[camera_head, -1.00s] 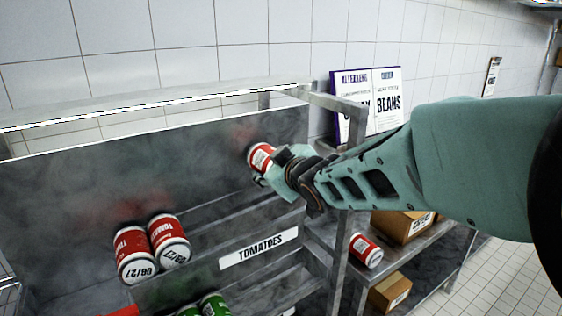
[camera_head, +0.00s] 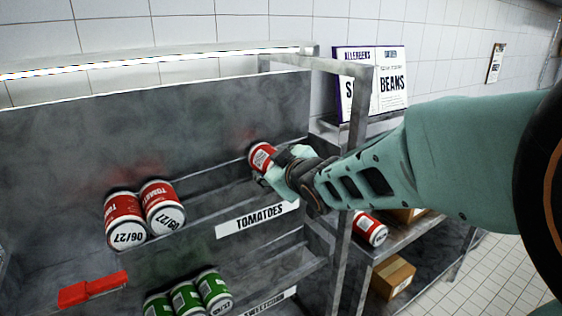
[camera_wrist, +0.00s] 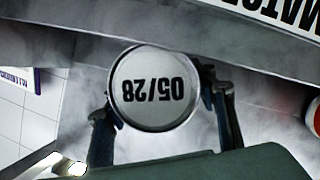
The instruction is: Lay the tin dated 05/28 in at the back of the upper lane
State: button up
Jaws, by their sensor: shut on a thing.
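My gripper (camera_head: 275,168) is shut on a red tin (camera_head: 262,156) at the right end of the upper lane (camera_head: 215,203), which bears the TOMATOES label. In the wrist view the tin's pale end (camera_wrist: 155,88) reads 05/28, upside down, between the two fingers (camera_wrist: 160,115). I cannot tell whether the tin touches the lane floor.
Green tins (camera_head: 190,297) lie in the lower lane. A red clip-like piece (camera_head: 93,289) sits at its left. The rack's right post (camera_head: 350,150) stands close to my arm. Another red tin (camera_head: 370,229) and cardboard boxes (camera_head: 392,277) are on the right-hand shelves.

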jog(key=o, duration=1.6)
jog(key=shift+o, duration=1.3)
jog(key=shift+f, duration=0.15)
